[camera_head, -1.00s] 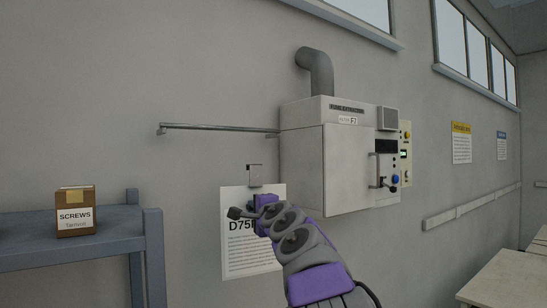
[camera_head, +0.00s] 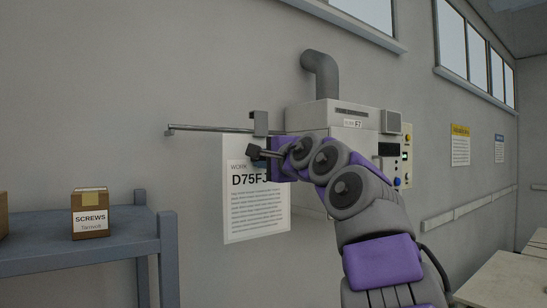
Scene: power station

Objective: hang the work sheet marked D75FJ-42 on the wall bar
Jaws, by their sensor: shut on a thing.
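The work sheet (camera_head: 256,205) is a white page with a header that starts "WORK" and the large text "D75FJ"; the rest of the mark is hidden behind my gripper. A grey hook clip (camera_head: 259,123) stands at its top edge, level with the wall bar (camera_head: 205,128). The bar is a thin metal rod on the wall, left of the fume extractor. The clip overlaps the bar's right part; I cannot tell whether it touches the bar or is in front of it. My gripper (camera_head: 262,153) is shut on the sheet near its top, just below the bar.
The fume extractor (camera_head: 330,116) with its pipe stands right behind my arm. A grey shelf (camera_head: 100,241) with a box marked SCREWS (camera_head: 90,214) is at the lower left. Bare wall lies left of the sheet.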

